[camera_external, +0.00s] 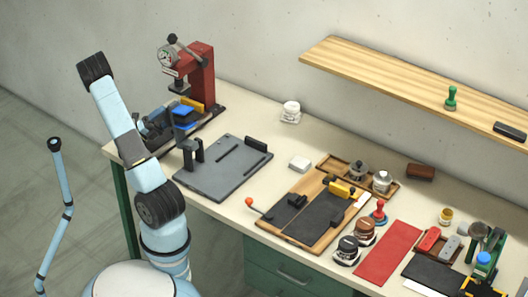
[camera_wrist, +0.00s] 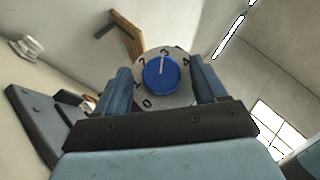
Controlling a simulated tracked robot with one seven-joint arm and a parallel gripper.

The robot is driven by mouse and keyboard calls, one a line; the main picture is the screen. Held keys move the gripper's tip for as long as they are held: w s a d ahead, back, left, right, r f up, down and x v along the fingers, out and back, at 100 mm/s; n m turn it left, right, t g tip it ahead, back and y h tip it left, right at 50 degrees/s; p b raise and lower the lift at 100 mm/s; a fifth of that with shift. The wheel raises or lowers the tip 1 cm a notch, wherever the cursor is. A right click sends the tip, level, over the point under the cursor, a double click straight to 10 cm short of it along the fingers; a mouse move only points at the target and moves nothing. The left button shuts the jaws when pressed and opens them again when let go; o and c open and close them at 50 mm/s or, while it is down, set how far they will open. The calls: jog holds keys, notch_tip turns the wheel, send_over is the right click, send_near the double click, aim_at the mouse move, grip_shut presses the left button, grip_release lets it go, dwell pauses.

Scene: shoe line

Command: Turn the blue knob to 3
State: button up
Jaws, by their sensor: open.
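The blue knob (camera_wrist: 160,77) sits at the centre of a round grey dial (camera_wrist: 181,96) marked 0 to 4, seen close up in the wrist view. Its white pointer line points up, at or very near the 3. My gripper (camera_wrist: 160,66) is open, with one finger on the left and one on the right of the dial. A gap shows between the fingers and the knob, and I cannot tell how far away in depth it is. In the external view I cannot make out the knob's dial or pointer.
A red press (camera_external: 202,72) with a gauge stands at the bench's back left. A grey plate (camera_external: 225,170) with black posts lies to its right. A white jar (camera_external: 291,112) stands near the wall, and a wooden shelf (camera_external: 400,82) hangs above.

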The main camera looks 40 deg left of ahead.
jog(key=s+a+r+n+g+y, duration=0.3)
jog(key=s+a+n+g+y, duration=0.3)
jog(key=s+a+n, duration=0.2)
jog(key=v, duration=0.2)
jog(key=shift+s, duration=0.35)
dwell(1.4)
jog(key=shift+a, duration=0.15)
